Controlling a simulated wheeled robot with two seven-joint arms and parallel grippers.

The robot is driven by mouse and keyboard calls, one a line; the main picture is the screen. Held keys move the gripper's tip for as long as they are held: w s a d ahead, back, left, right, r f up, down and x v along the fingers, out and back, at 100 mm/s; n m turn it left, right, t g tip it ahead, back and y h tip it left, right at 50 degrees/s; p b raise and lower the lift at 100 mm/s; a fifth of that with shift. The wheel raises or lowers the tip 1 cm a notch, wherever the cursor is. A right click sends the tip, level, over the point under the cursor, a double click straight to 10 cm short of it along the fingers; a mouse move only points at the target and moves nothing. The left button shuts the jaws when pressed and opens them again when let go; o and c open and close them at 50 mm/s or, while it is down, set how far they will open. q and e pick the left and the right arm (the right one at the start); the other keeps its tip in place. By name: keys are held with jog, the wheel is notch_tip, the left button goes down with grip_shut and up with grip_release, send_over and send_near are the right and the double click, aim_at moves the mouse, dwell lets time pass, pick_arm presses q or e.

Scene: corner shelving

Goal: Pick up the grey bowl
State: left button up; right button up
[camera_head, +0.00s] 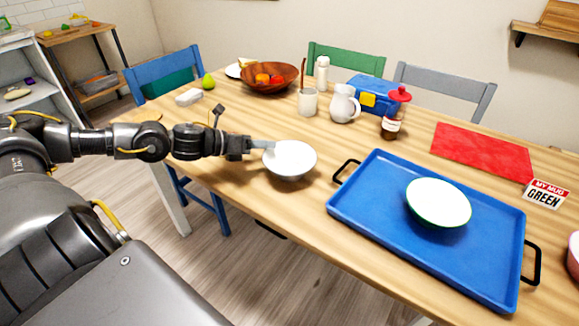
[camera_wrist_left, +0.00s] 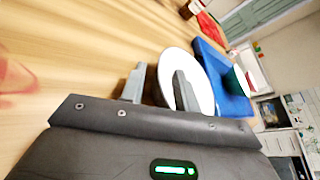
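The grey bowl (camera_head: 290,161), pale and nearly white, stands upright on the wooden table, left of the blue tray. My left gripper (camera_head: 265,145) reaches its left rim from the left. In the left wrist view, the two fingers of my left gripper (camera_wrist_left: 158,82) are apart. The near rim of the bowl (camera_wrist_left: 200,72) lies between them, with one finger over the bowl's inside and the other outside. I cannot tell whether either finger touches it. My right gripper is in neither view.
A blue tray (camera_head: 358,213) with black handles holds a white, green-rimmed bowl (camera_head: 438,203).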

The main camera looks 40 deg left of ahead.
aim_at(291, 160)
pick_arm(q)
jog(key=shift+x, duration=2)
jog(key=shift+f, duration=0.15)
jog(key=shift+c, duration=0.3)
grip_shut()
